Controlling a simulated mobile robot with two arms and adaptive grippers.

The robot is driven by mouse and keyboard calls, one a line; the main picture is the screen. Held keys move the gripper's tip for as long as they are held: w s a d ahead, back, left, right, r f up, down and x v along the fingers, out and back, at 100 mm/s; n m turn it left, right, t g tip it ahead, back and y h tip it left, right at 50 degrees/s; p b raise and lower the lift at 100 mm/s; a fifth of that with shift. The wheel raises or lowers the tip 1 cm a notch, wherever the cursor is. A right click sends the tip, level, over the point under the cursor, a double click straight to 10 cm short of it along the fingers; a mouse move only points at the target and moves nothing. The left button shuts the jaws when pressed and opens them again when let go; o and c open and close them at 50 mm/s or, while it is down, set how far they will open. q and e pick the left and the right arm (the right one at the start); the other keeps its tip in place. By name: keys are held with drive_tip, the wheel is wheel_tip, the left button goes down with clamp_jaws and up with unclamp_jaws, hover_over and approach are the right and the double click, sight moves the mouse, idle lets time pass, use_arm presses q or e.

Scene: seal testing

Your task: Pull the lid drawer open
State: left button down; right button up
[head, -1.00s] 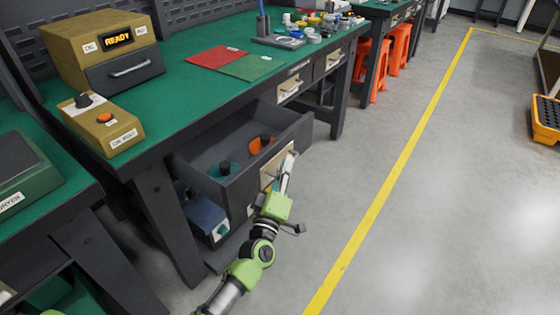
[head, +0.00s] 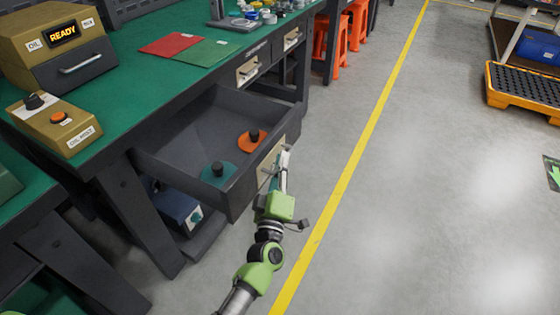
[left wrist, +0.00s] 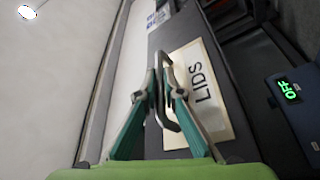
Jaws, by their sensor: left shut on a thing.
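The lid drawer (head: 180,140) stands pulled out from under the green-topped bench in the head view. Inside it lie a teal lid (head: 218,174) and an orange lid (head: 251,140), each with a dark knob. My left gripper (head: 283,160) is at the drawer's front, shut on its handle. In the left wrist view the fingers of my left gripper (left wrist: 162,96) close around the metal handle (left wrist: 168,88), beside the cream plate (left wrist: 205,95) reading LIDS. My right gripper is not in view.
A gold machine (head: 60,45) showing READY and an oil mist box (head: 52,122) stand on the bench (head: 130,80). A blue box (head: 178,208) sits below the drawer. Orange stools (head: 335,38) stand farther back. The floor on the right is clear around the yellow line (head: 350,170).

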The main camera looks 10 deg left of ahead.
use_arm(q)
drive_tip(key=c, duration=2.4)
unclamp_jaws()
drive_tip(key=shift+c, duration=0.2)
drive_tip(key=shift+s+f, duration=0.1)
drive_tip(key=shift+s, duration=0.1)
drive_tip(key=v, duration=1.1)
drive_tip(key=shift+s, duration=0.3)
drive_tip(key=shift+f, duration=0.1)
